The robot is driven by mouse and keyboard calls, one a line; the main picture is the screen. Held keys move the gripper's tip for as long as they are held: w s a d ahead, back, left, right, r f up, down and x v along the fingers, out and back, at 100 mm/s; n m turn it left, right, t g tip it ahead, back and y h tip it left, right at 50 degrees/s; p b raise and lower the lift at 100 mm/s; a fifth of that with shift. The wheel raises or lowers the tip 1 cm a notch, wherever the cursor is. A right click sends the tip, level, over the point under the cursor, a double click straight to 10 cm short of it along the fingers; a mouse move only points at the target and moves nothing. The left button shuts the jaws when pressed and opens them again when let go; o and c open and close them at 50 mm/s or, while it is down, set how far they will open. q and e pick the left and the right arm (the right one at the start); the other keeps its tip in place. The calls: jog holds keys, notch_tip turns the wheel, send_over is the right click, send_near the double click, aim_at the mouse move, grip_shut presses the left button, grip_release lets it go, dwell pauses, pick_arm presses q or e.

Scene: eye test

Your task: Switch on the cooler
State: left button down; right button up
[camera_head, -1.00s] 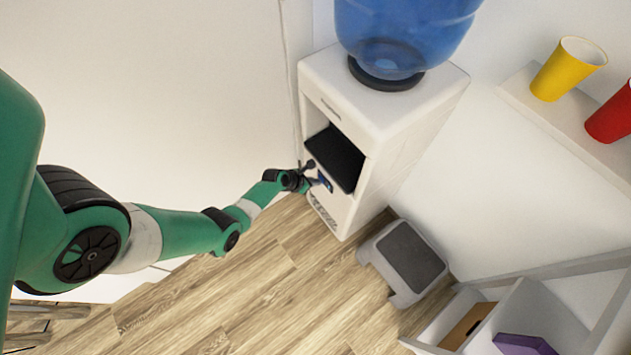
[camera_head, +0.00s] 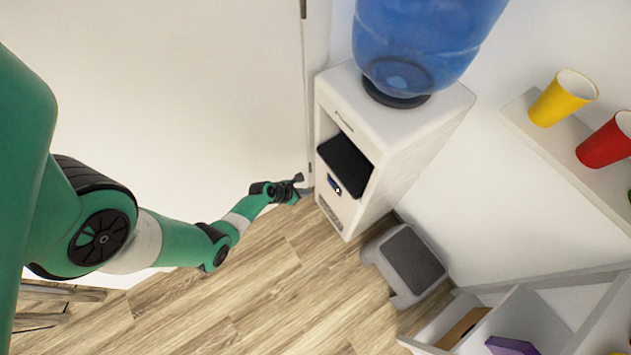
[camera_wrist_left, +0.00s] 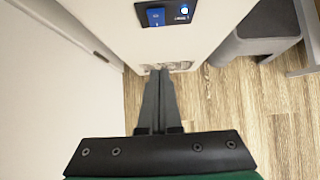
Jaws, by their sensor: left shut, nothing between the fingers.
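The cooler (camera_head: 385,165) is a white cabinet with a large blue water bottle (camera_head: 425,40) on top and a dark recess (camera_head: 345,163) in its front. Below the recess is a small dark panel (camera_head: 334,185) with a blue switch. In the left wrist view the blue switch (camera_wrist_left: 155,17) sits beside a bright, bluish-white spot (camera_wrist_left: 184,10) on the panel. My left gripper (camera_head: 299,184) is shut and empty, just left of the cooler front and apart from the panel. In the left wrist view its fingertips (camera_wrist_left: 160,72) lie together below the panel. My right gripper is not in view.
A grey step stool (camera_head: 408,262) stands right of the cooler. A wall shelf (camera_head: 530,115) holds a yellow cup (camera_head: 562,98) and a red cup (camera_head: 606,140). Low white shelving (camera_head: 530,320) stands at the lower right. Wooden floor (camera_head: 270,300) in front is clear.

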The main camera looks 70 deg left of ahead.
pick_arm(q)
jog(key=v, duration=0.1)
jog(key=p+v, duration=0.1)
jog(key=v, duration=0.2)
jog(key=shift+s+d+f+p, duration=0.15)
jog(key=shift+s+f+p, duration=0.05)
jog(key=shift+s+p, duration=0.2)
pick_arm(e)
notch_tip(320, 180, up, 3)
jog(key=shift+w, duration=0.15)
